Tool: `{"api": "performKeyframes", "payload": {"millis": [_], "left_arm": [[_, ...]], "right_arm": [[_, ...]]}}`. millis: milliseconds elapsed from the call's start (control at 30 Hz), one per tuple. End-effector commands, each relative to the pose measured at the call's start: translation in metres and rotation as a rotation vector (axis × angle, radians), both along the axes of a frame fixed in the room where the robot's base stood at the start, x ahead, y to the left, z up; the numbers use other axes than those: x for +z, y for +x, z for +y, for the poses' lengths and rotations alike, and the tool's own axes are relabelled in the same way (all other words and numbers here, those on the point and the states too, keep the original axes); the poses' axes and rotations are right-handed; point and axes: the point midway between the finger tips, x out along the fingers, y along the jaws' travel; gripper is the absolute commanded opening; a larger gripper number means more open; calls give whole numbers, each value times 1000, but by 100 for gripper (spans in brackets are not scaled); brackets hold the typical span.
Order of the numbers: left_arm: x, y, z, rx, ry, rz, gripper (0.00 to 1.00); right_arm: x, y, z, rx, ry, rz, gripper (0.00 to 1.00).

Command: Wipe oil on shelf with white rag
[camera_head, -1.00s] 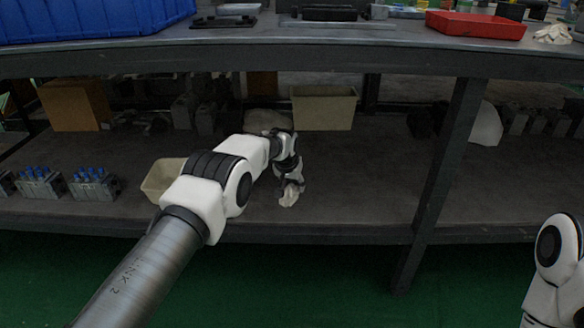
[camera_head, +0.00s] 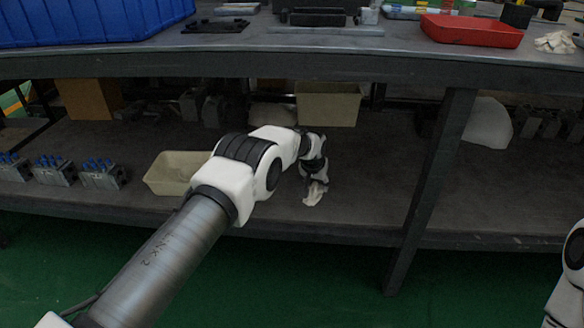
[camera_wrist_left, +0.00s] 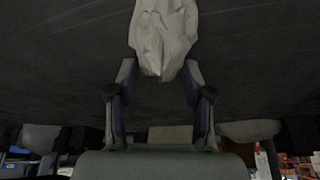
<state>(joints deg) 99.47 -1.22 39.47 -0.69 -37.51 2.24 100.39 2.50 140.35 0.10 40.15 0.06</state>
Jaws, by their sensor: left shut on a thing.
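My left gripper (camera_head: 314,180) reaches onto the lower shelf (camera_head: 370,200) and is shut on a white rag (camera_head: 314,194), which hangs crumpled from the fingers down at the shelf surface. In the left wrist view the rag (camera_wrist_left: 163,38) sits between the two fingertips of the gripper (camera_wrist_left: 160,75), with the dark shelf surface behind it. I cannot make out an oil patch on the dark shelf. The right gripper is out of view; only part of my right arm shows at the right edge.
A beige bin (camera_head: 172,172) stands left of my left arm, and another (camera_head: 328,104) stands behind the gripper. Valve blocks with blue tops (camera_head: 100,174) line the left. A dark shelf post (camera_head: 430,190) stands to the right. The tabletop (camera_head: 400,42) overhangs the shelf.

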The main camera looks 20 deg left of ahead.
Motion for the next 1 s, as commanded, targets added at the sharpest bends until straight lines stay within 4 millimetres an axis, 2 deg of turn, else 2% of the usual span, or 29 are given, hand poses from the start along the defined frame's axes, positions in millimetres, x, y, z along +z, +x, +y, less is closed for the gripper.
{"api": "performKeyframes", "payload": {"millis": [33, 600, 733, 1000], "left_arm": [[22, 0, 1, 1, 0, -4, 21], [71, -7, 6, 3, 0, -3, 21], [77, -8, 7, 4, 1, -3, 21], [78, -8, 7, 4, 1, -3, 21]], "right_arm": [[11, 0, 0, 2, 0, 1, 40], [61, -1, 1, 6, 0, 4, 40], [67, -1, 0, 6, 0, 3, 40], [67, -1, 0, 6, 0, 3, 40]]}}
